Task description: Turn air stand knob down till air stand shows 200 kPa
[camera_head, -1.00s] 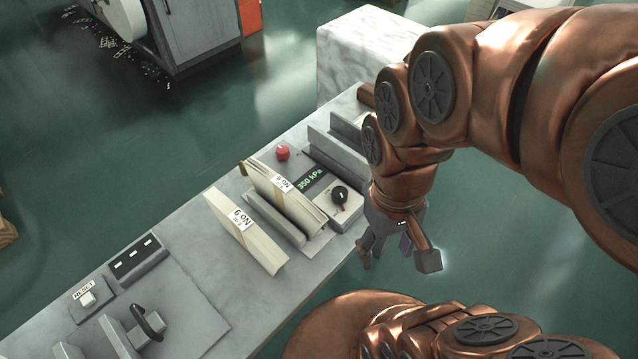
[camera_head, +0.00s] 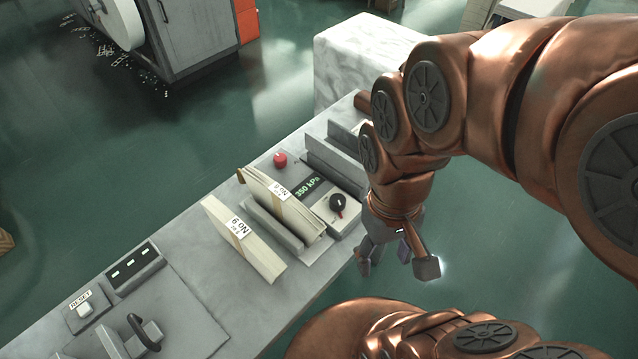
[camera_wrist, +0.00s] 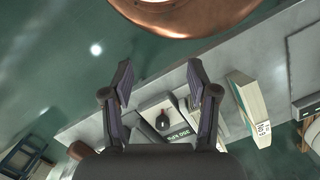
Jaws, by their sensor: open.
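The air stand (camera_head: 324,226) is a pale box on the grey bench, with a green display (camera_head: 309,187) that reads 350 kPa. Its black knob (camera_head: 338,202) has a red mark and stands on the box's top. In the wrist view the knob (camera_wrist: 162,122) shows between my open fingers, some way beyond them. My gripper (camera_head: 373,270) is open and empty, off the bench's front edge, to the right of and nearer than the knob; it also shows in the wrist view (camera_wrist: 160,85).
Paper stacks labelled No 9 (camera_head: 245,240) and another stack (camera_head: 280,203) stand just left of the air stand. A red button (camera_head: 280,160) is behind it. A reset button (camera_head: 85,309) and a black handle (camera_head: 143,332) are at the left. Floor lies clear right of the bench.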

